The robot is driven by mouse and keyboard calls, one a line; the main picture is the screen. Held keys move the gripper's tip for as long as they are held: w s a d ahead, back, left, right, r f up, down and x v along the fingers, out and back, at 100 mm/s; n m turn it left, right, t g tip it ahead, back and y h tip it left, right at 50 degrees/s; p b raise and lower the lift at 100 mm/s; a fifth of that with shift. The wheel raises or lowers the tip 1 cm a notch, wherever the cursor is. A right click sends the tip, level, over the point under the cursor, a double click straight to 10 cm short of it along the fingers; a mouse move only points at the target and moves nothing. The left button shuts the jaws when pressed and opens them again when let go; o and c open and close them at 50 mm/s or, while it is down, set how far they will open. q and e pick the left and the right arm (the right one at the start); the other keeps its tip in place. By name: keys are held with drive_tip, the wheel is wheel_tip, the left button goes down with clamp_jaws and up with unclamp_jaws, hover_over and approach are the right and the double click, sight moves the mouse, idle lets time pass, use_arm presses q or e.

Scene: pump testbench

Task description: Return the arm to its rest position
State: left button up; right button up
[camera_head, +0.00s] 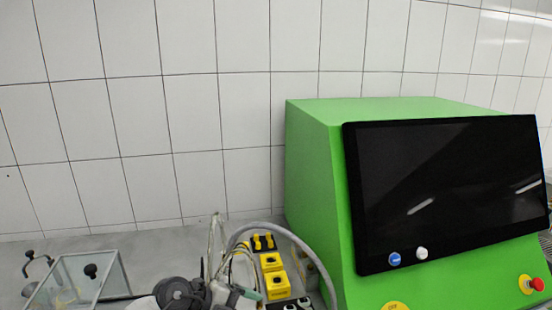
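I can make out no gripper fingers of either arm in the head view. A dark grey round part (178,292) with pale pieces beside it shows at the bottom edge, left of centre. It is cut off by the frame, and I cannot tell whether it belongs to one of my arms. The green testbench housing (312,165) with its large black screen (450,190) fills the right side.
A clear box with a black knob (90,271) stands at the lower left. Yellow blocks (277,284), a grey hose (300,243) and thin tubes stand left of the housing. A red emergency button (537,284) is at lower right. White tiled wall (140,120) lies behind.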

use_arm(q)
drive_tip(key=s+d+r+n+t+h, duration=0.3)
drive_tip(key=d+r+n+t+h, duration=0.15)
drive_tip(key=r+n+t, duration=0.35)
drive_tip(key=s+a+f+n+t+y, duration=0.2)
drive_tip(key=a+f+n+t+y, duration=0.15)
drive_tip(key=a+n+y, duration=0.4)
drive_tip(key=s+a+f+n+t+y, duration=0.1)
drive_tip(key=a+f+n+t+y, duration=0.1)
drive_tip(key=a+n+t+y, duration=0.35)
drive_tip(key=s+a+f+n+g+y, duration=0.1)
drive_tip(key=s+a+f+n+g, duration=0.1)
drive_tip(key=s+f+g, duration=0.4)
drive_tip(key=s+a+f+n+g+y, duration=0.15)
drive_tip(key=s+g, duration=0.25)
drive_tip(key=s, duration=0.5)
drive_tip(key=s+a+f+n+g, duration=0.1)
drive_tip(key=s+f+n+g, duration=0.1)
drive_tip(key=s+f+g, duration=0.4)
drive_tip(key=s+f+g+b, duration=0.1)
drive_tip(key=s+f+b, duration=0.25)
drive_tip(key=f, duration=2.55)
drive_tip(key=s+a+f+m+g, duration=0.1)
drive_tip(key=s+a+f, duration=0.2)
drive_tip(key=s+f, duration=1.2)
drive_tip(key=shift+s+f+b, duration=0.3)
drive_tip(key=shift+s, duration=0.1)
